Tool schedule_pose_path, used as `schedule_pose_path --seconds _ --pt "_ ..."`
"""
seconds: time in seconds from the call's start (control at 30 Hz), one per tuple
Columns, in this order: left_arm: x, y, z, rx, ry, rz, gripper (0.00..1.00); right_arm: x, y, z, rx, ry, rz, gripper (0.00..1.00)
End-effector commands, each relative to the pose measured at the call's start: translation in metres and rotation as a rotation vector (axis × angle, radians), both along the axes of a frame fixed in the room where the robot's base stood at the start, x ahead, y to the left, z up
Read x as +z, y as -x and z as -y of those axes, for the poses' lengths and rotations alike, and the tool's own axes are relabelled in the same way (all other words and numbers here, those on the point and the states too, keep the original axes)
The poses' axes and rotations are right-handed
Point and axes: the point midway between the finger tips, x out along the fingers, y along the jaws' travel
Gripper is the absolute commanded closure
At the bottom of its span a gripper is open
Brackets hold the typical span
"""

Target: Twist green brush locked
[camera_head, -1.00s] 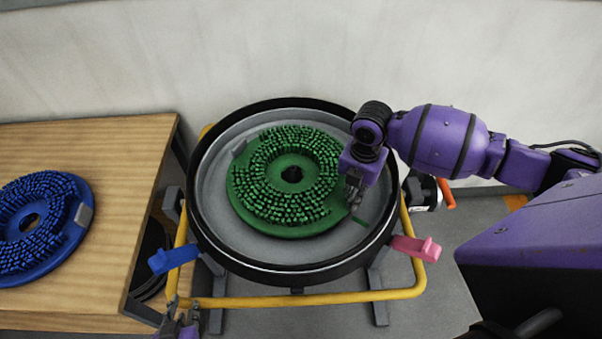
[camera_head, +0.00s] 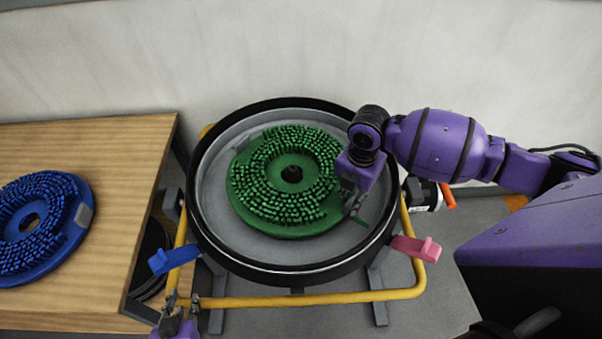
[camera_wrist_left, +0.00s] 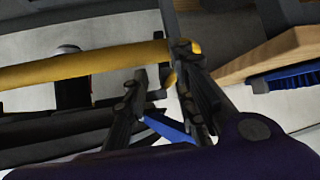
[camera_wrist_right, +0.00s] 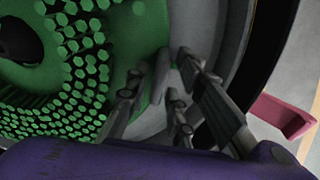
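The green brush (camera_head: 291,160) lies bristles up inside the round black-rimmed tank (camera_head: 215,225). It is a disc with a dark centre hole and also fills the left of the right wrist view (camera_wrist_right: 85,60). My right gripper (camera_head: 349,207) is over the brush's right edge. In the right wrist view (camera_wrist_right: 160,70) its fingers are apart, with a small grey block of the brush near the left fingertip. A firm hold does not show.
A blue brush (camera_head: 35,225) lies on the wooden table (camera_head: 110,150) at left. A blue lever (camera_head: 172,260) and a pink lever (camera_head: 415,247) stick out from the tank's front. A yellow frame (camera_head: 320,299) surrounds the tank. A wall stands behind.

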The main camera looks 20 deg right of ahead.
Motion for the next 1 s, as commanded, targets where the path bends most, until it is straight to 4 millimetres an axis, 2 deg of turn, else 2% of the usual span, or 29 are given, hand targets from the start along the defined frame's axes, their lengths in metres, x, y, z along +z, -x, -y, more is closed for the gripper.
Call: schedule_pose_path --seconds 0.3,0.43,0.57,0.8,1.0 --pt "-0.004 0.005 0.001 0.0 0.001 -0.01 0.75 -0.004 0.004 0.001 0.0 0.004 -0.012 0.67" --pt "-0.004 0.006 0.0 -0.001 0.0 -0.012 0.75 0.004 0.002 0.001 0.0 0.003 -0.008 0.67" --pt "-0.004 0.005 0.0 -0.001 0.0 -0.011 0.75 0.026 0.001 0.001 0.001 0.003 -0.002 0.67" --pt "-0.003 0.004 0.0 0.0 0.0 -0.008 0.75 0.079 0.0 0.0 0.002 0.002 0.001 0.67" --pt "-0.002 0.003 0.0 0.0 0.0 -0.006 0.75 0.109 0.0 0.0 0.0 0.001 -0.001 0.67"
